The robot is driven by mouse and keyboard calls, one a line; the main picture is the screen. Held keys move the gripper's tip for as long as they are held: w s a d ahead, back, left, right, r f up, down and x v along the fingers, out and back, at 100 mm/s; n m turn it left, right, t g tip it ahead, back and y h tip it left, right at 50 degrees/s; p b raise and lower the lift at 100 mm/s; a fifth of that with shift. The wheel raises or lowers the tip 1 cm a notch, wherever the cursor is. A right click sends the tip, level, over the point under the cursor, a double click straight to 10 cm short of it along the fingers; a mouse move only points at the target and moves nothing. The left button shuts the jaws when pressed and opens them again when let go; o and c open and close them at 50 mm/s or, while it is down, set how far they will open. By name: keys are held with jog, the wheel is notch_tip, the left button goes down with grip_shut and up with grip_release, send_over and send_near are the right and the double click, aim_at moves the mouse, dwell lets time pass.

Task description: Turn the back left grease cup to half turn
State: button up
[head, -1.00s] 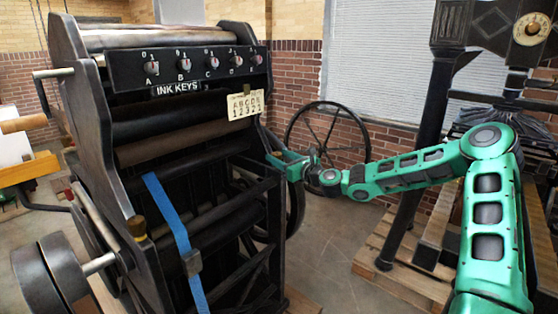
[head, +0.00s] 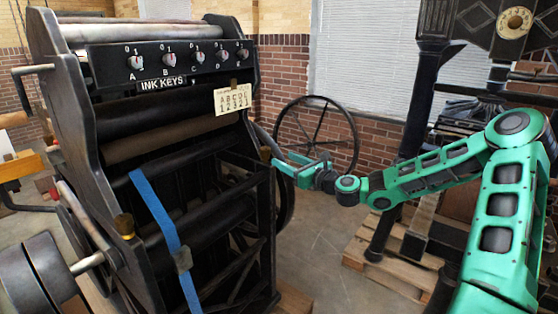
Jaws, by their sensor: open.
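The black press (head: 75,130) carries a small brass cup (head: 125,225) on its near left side frame. A second small brass-coloured cup (head: 265,153) shows at its right edge. I cannot tell from this view which cup is the back left one, and the turn of either is too small to read. My gripper (head: 281,160) is open, just right of the second cup, its fingers pointing left at the press. The fingers look empty; whether they touch the cup is unclear.
An ink key panel (head: 180,60) and a letter card (head: 233,99) are on the press front. A blue strap (head: 165,225) hangs down it. A spoked wheel (head: 318,130) stands behind my gripper. Another press on a wooden pallet (head: 385,270) stands right. Floor between is clear.

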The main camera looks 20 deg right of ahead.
jog(key=shift+s+d, duration=0.1)
jog(key=shift+s, duration=0.15)
